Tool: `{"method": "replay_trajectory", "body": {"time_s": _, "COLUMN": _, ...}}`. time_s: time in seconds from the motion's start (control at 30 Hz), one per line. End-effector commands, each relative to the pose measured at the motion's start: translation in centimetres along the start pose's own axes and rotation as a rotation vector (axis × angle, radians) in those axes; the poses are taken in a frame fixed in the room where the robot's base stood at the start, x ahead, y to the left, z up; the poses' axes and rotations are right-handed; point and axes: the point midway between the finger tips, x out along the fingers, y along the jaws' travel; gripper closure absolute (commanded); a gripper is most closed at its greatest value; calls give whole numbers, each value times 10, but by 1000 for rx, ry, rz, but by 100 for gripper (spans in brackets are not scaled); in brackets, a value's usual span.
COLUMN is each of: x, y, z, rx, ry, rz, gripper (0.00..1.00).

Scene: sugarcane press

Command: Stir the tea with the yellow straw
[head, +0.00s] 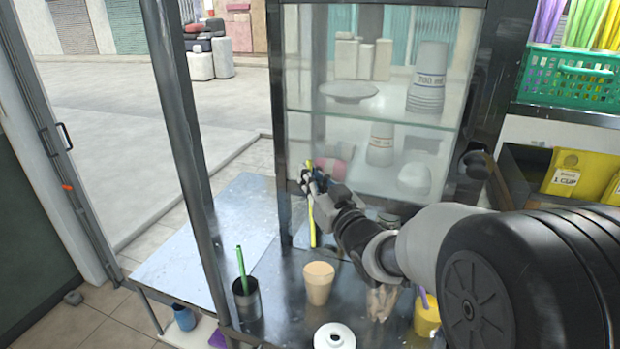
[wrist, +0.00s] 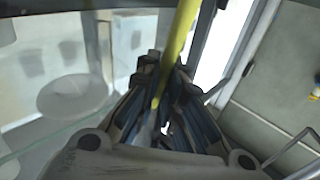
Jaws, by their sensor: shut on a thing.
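My gripper (head: 314,182) is shut on the yellow straw (head: 312,222) and holds it upright above the metal counter, in front of the glass cabinet. The straw also shows between my fingers in the wrist view (wrist: 179,38). A tan cup (head: 319,284), which looks like the tea, stands on the counter below and close to the straw. The straw's lower end appears above and behind the cup, apart from it. Its contents look level and light brown.
A dark metal cup (head: 247,300) with a green straw stands left of the tan cup. A white round lid-like object (head: 335,337) is in front. A yellow container (head: 427,316) stands to the right. The glass cabinet (head: 375,110) rises behind; a dark post (head: 185,130) stands at the left.

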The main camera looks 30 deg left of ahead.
Motion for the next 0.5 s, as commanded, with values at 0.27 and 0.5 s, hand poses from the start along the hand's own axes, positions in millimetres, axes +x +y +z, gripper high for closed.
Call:
{"method": "replay_trajectory", "body": {"time_s": 0.27, "x": 0, "y": 0, "z": -5, "rx": 0, "ry": 1, "rz": 0, "gripper": 99}}
{"method": "replay_trajectory", "body": {"time_s": 0.5, "x": 2, "y": -2, "z": -28, "rx": 0, "ry": 1, "rz": 0, "gripper": 99}}
